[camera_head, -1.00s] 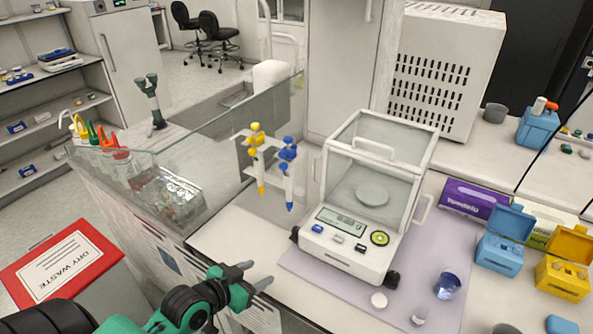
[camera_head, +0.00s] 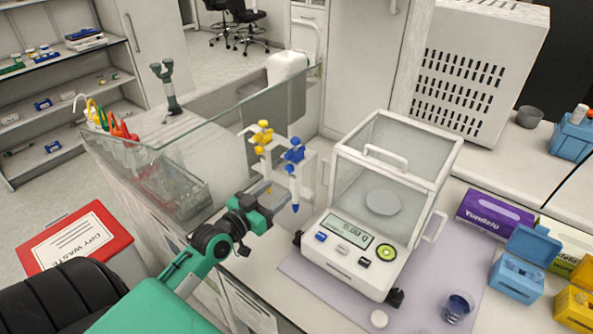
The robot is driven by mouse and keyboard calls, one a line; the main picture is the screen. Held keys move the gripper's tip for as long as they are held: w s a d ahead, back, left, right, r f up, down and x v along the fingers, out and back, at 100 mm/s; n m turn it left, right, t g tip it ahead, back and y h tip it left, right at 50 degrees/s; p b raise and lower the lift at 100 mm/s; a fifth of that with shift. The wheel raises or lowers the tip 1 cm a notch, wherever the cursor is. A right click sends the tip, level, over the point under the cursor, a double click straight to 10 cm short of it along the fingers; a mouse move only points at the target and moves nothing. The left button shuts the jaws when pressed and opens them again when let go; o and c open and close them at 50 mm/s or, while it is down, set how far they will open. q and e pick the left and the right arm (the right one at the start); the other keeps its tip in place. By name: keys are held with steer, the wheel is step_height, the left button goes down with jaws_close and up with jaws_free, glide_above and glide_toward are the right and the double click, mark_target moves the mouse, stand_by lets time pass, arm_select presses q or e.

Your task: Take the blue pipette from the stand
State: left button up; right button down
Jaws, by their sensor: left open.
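The blue pipette (camera_head: 294,157) hangs upright on a white stand (camera_head: 308,163), its tip pointing down. A yellow pipette (camera_head: 262,138) hangs beside it on the left. My left gripper (camera_head: 275,198) is open and empty, low and just left of the blue pipette's lower end, with its fingers pointing up and right toward it. It partly hides the yellow pipette's lower part. Whether the fingers touch either pipette cannot be told. My right gripper is not in view.
A glass screen (camera_head: 215,130) stands left of the stand. A balance with a glass case (camera_head: 385,205) stands close on the right. Purple, blue and yellow boxes lie farther right. A red dry waste bin (camera_head: 75,238) is at the lower left.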

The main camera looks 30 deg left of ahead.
mark_target(292, 181)
arm_select(q)
steer(key=shift+w+d, duration=0.2)
steer(key=shift+w, duration=1.25)
steer(key=w+p, duration=0.1)
steer(key=w+d, duration=0.1)
steer(key=w, duration=0.1)
steer(key=w+p, duration=0.1)
steer(key=shift+w+d+r+p, duration=0.15)
steer(key=shift+w+r+p, duration=0.05)
steer(key=shift+r+p, duration=0.15)
steer(key=shift+w+f, duration=0.15)
steer(key=shift+w, duration=0.2)
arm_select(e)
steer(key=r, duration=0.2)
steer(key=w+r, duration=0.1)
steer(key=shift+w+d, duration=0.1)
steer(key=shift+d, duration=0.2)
arm_select(q)
jaws_close()
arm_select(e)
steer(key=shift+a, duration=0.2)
